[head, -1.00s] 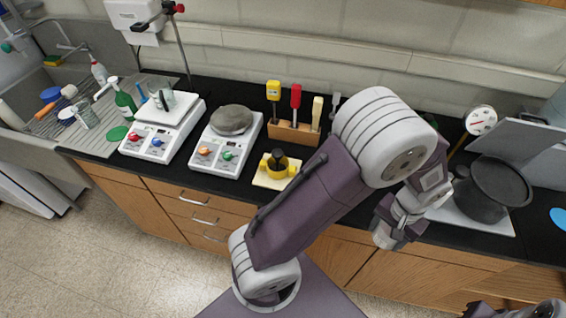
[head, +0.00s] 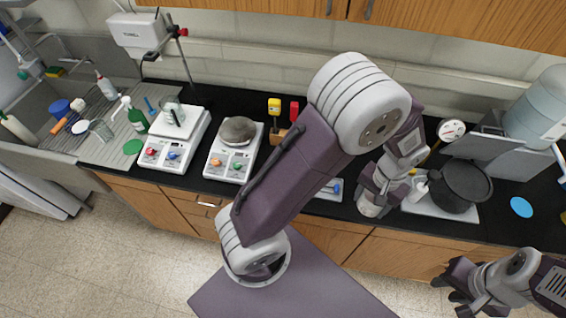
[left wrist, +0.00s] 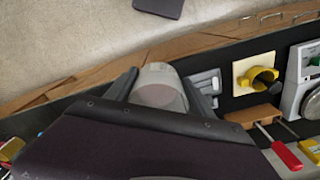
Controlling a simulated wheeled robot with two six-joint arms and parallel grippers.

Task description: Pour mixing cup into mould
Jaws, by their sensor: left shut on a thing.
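My left gripper (head: 376,196) is shut on a pale grey, translucent-looking cup (head: 369,209), held over the front edge of the counter. In the left wrist view the cup (left wrist: 158,88) sits between the two dark fingers; its contents cannot be made out. The yellow mould (left wrist: 262,79), with a dark middle, lies on a cream plate (left wrist: 241,70) to the right of the cup, apart from it. In the head view my left arm hides the mould. My right gripper (head: 447,287) is open and empty, low at the right, in front of the counter.
A tool block (left wrist: 252,115) is near the mould. A dark pot (head: 455,190) stands right of my left gripper, and a water container (head: 537,108) behind.

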